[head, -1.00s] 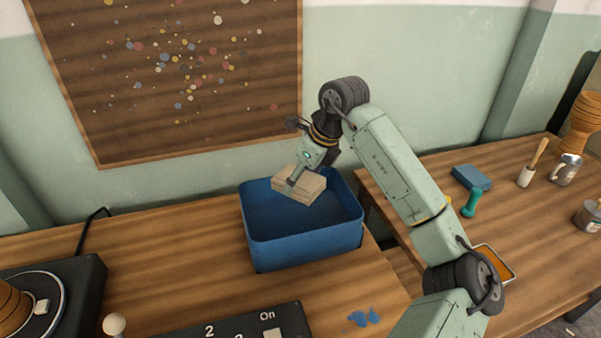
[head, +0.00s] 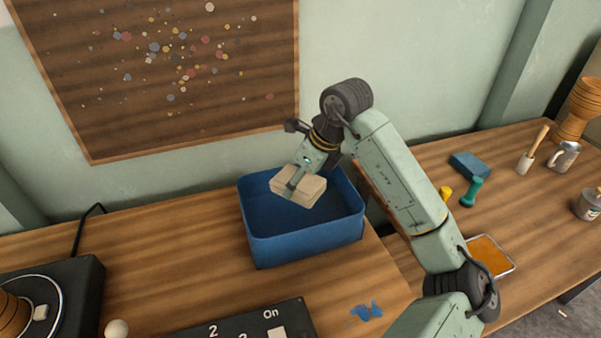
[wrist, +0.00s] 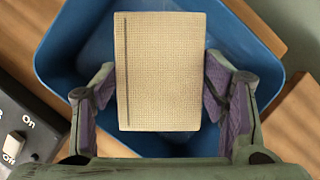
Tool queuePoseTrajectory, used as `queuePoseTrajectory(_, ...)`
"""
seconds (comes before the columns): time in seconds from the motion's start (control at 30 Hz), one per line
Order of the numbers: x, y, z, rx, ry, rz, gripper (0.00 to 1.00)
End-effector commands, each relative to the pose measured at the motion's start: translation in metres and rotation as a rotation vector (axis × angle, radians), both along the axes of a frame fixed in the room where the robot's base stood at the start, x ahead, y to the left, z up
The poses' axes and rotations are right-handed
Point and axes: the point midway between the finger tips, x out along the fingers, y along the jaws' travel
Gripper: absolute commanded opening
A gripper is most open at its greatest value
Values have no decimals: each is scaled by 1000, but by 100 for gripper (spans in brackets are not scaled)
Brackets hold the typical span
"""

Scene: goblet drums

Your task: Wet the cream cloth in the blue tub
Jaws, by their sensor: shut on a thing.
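The blue tub (head: 308,246) stands on the wooden bench below my gripper. The cream cloth (head: 308,190) is a folded, flat block with a woven surface. My gripper (head: 294,182) is shut on the cream cloth and holds it over the tub's opening, near the back rim. In the wrist view the cloth (wrist: 160,70) sits between the two fingers, with the blue tub (wrist: 75,60) around and below it. The cloth is slightly tilted in the head view. I cannot tell the water level in the tub.
A dark control box (head: 250,322) with an "On" label lies in front of the tub. A turntable (head: 45,300) is at the left. A blue block (head: 470,165), a teal tool (head: 471,192) and an orange tray (head: 491,254) lie on the right bench. The wall is close behind.

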Motion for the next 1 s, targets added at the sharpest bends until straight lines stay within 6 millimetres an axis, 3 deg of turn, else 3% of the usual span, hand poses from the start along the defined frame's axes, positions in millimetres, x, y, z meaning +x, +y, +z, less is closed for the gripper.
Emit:
queuePoseTrajectory(0.1,0,0,-17,-1,-1,1,44)
queuePoseTrajectory(0.7,0,-1,-75,-1,0,0,44)
queuePoseTrajectory(1.0,0,0,-88,0,0,0,44)
